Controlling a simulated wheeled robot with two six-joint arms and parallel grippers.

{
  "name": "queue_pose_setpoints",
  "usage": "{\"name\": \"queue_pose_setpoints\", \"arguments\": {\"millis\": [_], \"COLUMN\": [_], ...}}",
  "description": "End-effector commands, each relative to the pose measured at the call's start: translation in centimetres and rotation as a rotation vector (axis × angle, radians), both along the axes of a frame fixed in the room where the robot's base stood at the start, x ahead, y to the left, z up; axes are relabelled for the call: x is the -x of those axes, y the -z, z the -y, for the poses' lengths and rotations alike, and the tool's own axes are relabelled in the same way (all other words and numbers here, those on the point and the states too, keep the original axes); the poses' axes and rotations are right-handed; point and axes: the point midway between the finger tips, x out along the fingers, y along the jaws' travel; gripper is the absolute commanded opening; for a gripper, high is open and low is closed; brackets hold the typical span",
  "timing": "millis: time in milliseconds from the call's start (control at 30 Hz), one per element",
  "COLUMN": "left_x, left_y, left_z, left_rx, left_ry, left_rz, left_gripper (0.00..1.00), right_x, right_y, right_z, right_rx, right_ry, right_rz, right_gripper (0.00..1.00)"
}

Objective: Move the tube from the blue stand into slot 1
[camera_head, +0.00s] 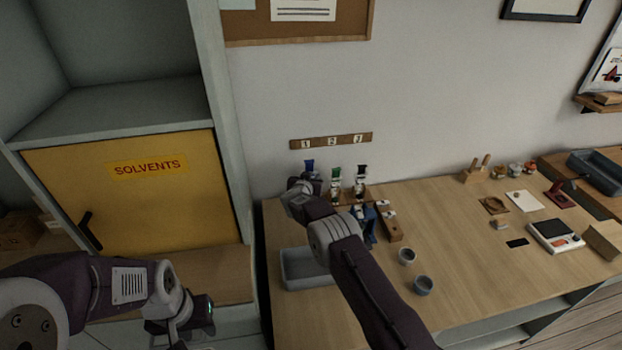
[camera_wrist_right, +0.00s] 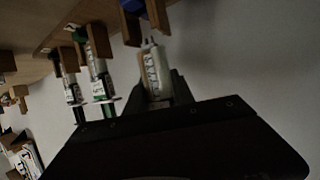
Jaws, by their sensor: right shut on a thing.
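The tube (camera_wrist_right: 157,75), with a pale label, is between the fingers of my right gripper (camera_wrist_right: 160,92), which is shut on it. In the head view, a blue cap (camera_head: 309,164) shows at the tube's top, above my right gripper (camera_head: 308,184). The tube is at the left end of the wooden rack (camera_head: 346,196), below the label for slot 1 (camera_head: 306,144). The wrist view is nearly upside down; the tube's lower end appears just clear of the rack. The blue stand (camera_head: 369,226) is partly hidden by my right arm. My left gripper (camera_head: 190,325) is low at left, its jaws unclear.
Two other tubes, one green-capped (camera_head: 336,172) and one dark-capped (camera_head: 361,172), stand upright close beside it. A yellow cabinet (camera_head: 150,205) stands left.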

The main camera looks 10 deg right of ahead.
Motion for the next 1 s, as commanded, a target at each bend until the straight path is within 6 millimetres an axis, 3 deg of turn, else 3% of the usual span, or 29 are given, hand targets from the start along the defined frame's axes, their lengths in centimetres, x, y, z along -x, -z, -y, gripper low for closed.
{"name": "queue_pose_setpoints", "arguments": {"millis": [1000], "left_x": [0.0], "left_y": [0.8], "left_z": [0.0], "left_rx": [0.0], "left_ry": [0.0], "left_rz": [0.0], "left_gripper": [0.36], "right_x": [0.0], "right_y": [0.9], "right_z": [0.0], "right_rx": [0.0], "right_ry": [0.0], "right_rz": [0.0], "right_gripper": [0.0]}}
